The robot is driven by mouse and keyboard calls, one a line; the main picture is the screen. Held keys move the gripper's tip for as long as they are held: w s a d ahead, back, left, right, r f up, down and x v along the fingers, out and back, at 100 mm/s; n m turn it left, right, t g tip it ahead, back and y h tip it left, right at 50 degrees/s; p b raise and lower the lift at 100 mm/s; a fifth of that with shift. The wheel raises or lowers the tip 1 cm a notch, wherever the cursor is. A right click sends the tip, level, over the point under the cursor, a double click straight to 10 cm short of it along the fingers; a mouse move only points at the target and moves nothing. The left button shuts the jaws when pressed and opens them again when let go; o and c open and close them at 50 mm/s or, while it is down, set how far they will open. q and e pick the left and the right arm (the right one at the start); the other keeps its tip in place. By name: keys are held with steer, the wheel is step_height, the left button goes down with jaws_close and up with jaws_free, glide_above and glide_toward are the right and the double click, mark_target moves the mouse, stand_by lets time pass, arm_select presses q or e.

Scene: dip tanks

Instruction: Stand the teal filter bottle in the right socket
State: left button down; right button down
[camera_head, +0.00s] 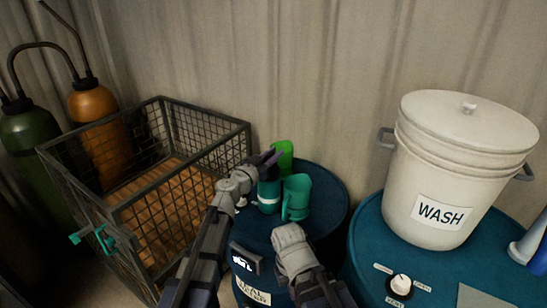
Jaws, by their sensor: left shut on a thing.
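My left gripper (268,160) is over the left part of the back drum's top, with its fingers at a teal cylinder with a pale band (268,196). This looks like the teal filter bottle, and the gripper appears shut on it. Its upper part is hidden by the fingers. Whether it touches the drum top is unclear. A teal mug-like vessel with a handle (298,194) stands close to its right, and a bright green vessel (285,157) is behind. My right gripper (290,238) is lower, near the drum's front edge; its fingertips are hidden. I cannot make out a socket.
The blue drum (328,205) carries the vessels. A wire crate (185,218) stands left, with green (32,130) and orange (92,103) cylinders beyond. A white WASH bucket (455,165) stands on another blue drum (372,250) at right. A corrugated wall (300,70) closes the back.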

arm_select(q)
steer(key=shift+f, duration=0.15)
steer(key=c, duration=0.7)
jaws_free()
steer(key=shift+r, duration=0.3)
steer(key=v, duration=1.2)
steer(key=shift+f, duration=0.1)
